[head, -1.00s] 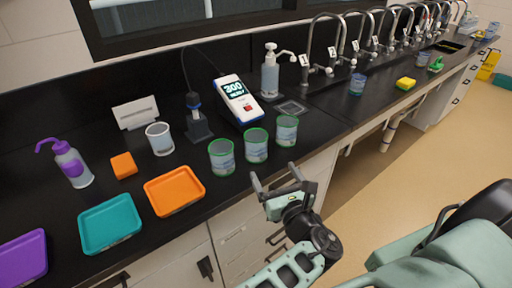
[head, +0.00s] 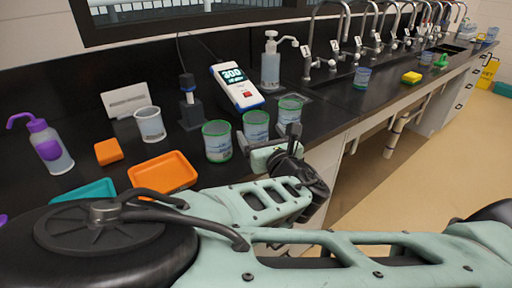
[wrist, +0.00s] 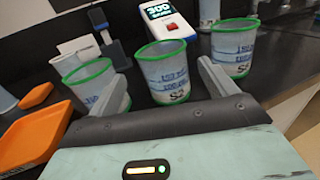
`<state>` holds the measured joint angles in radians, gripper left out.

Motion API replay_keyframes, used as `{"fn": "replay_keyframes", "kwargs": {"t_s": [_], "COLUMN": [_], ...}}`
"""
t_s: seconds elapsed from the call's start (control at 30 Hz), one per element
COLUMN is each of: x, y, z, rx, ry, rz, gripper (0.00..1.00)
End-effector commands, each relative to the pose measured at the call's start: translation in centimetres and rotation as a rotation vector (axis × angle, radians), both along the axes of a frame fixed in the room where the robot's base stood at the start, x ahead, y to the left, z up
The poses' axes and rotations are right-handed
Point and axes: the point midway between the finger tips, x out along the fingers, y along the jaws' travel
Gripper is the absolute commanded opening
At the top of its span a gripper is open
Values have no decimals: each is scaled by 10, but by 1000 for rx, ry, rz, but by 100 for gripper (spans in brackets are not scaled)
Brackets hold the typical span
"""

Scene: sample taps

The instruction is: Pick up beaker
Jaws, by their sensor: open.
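Three clear beakers with green rims stand in a row on the black counter: the left one (head: 217,142), the middle one (head: 256,127) and the right one (head: 290,110). In the wrist view the middle beaker (wrist: 165,75) stands straight ahead, between the lines of my two fingers. The left beaker (wrist: 90,82) and right beaker (wrist: 233,50) stand to either side. My gripper (wrist: 165,90) is open and empty, low in front of the middle beaker. In the head view my gripper (head: 268,140) is at the counter's front edge, partly hidden by my own arm.
A white meter (head: 237,88) stands behind the beakers, with a soap bottle (head: 271,65) to its right. A white-rimmed beaker (head: 150,124), orange block (head: 108,152) and orange tray (head: 163,172) are at left. A blue beaker (head: 362,77) and yellow sponge (head: 411,77) lie farther right.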

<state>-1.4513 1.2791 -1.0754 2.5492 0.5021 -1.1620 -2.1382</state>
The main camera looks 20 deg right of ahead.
Motion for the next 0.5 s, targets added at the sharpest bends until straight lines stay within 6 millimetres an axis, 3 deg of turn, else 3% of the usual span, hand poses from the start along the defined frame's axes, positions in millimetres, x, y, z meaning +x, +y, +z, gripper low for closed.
{"fn": "replay_keyframes", "kwargs": {"t_s": [0.17, 0.5], "x": [4, 34], "y": [-4, -5], "z": [-6, 1], "rx": [2, 1], "ry": [0, 1], "rz": [-5, -5], "gripper": [84, 84]}}
